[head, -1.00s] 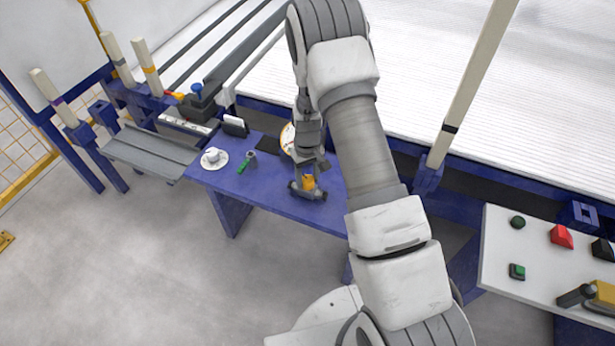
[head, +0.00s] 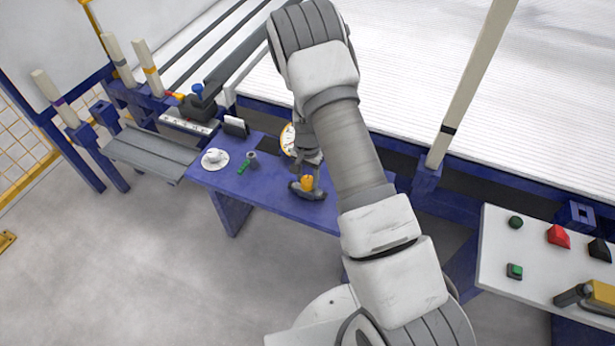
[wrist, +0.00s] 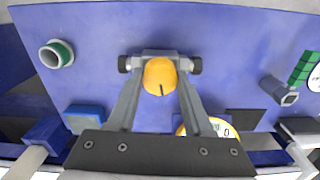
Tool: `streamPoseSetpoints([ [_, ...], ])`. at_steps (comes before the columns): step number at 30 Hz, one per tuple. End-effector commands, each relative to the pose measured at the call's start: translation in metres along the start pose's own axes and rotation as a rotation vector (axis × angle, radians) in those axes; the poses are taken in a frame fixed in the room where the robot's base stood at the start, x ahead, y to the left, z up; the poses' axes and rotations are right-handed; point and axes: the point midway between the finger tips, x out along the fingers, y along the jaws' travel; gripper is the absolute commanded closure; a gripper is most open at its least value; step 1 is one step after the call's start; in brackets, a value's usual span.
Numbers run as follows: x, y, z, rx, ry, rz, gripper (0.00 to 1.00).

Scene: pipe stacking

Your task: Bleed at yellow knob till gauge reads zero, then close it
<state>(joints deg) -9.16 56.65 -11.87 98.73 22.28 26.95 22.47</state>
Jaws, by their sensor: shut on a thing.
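The yellow knob (wrist: 160,76) sits between my gripper's fingertips in the wrist view, with a dark mark pointing down from its middle. It also shows in the head view (head: 307,184). My gripper (wrist: 160,64) is shut on it, one finger on each side. The gauge (wrist: 222,127) has a white dial and yellow rim; my gripper's right finger and mount hide much of it. A "0" shows on the dial, but I cannot read the needle. The gauge's edge also shows in the head view (head: 287,139), mostly behind my arm.
The blue table (head: 270,192) also bears a white cup on a saucer (head: 215,158), a grey cylinder (head: 253,158) and a small green piece (head: 243,168). A white panel (head: 535,250) with buttons stands at the right. A slanted post (head: 470,80) rises behind my arm.

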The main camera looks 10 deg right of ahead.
Motion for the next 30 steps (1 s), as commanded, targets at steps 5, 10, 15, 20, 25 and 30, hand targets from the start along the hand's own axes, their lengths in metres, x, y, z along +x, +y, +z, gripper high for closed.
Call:
streamPoseSetpoints([
  [5, -0.0008, -0.0001, 0.0003, 0.102, 0.0, 0.001, 1.0],
  [10, -0.0004, 0.0, 0.0004, 0.166, -0.001, 0.001, 1.0],
  [15, -0.0002, 0.0002, 0.0002, 0.199, -0.001, 0.001, 1.0],
  [20, -0.0001, 0.0002, 0.0001, 0.209, -0.001, 0.001, 1.0],
  [25, 0.0, 0.0002, 0.0001, 0.211, -0.001, 0.0, 1.0],
  [30, -0.0001, 0.0002, 0.0001, 0.211, -0.001, 0.0, 0.42],
])
